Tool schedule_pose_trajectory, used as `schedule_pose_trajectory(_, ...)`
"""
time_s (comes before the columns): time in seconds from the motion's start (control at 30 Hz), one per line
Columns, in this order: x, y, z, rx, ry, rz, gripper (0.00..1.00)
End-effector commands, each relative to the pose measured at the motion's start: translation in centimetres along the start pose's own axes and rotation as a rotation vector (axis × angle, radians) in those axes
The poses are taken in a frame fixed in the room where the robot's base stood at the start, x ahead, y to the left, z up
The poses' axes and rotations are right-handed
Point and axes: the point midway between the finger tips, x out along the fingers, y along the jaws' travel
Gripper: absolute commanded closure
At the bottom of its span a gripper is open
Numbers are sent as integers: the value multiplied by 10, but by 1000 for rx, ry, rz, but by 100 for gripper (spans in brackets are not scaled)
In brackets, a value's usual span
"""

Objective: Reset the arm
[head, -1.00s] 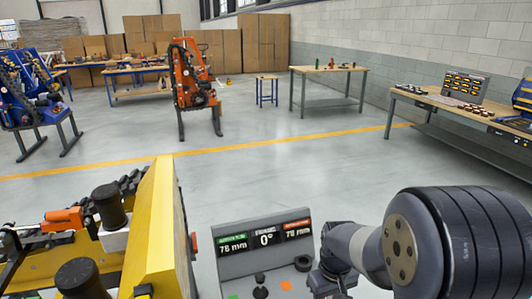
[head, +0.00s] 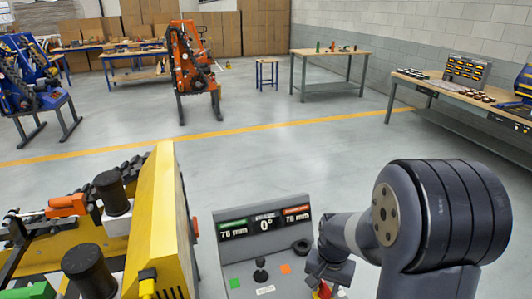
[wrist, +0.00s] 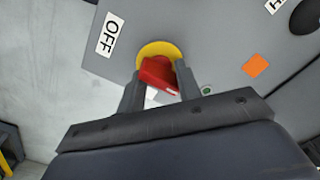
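My gripper (wrist: 159,75) is at a red knob (wrist: 158,74) on a yellow ring (wrist: 152,48), on the grey panel. The fingers stand on either side of the knob, and the narrow gap between them is about filled by it. They appear shut on it, though the contact is partly hidden. An OFF label (wrist: 110,36) is left of the knob. In the head view my gripper (head: 325,272) is low at the right side of the grey control console (head: 238,268), with a bit of the red knob (head: 325,290) showing at the bottom edge.
The console has a display (head: 265,224), a black joystick (head: 260,270) and coloured patches. A yellow machine (head: 165,215) with black knobs stands close at left. An orange machine (head: 190,75) and worktables, including one at right (head: 455,92), stand farther off. The middle floor is clear.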

Motion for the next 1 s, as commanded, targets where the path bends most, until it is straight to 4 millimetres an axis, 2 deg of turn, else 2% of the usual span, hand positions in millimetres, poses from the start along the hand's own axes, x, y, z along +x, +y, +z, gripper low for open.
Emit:
schedule_pose_trajectory(0.2,-1,0,0,124,-1,0,67)
schedule_pose_trajectory(0.4,0,0,0,173,-1,0,67)
schedule_pose_trajectory(0.77,0,0,0,176,-1,0,67)
schedule_pose_trajectory(1.0,-4,0,9,132,-5,-3,67)
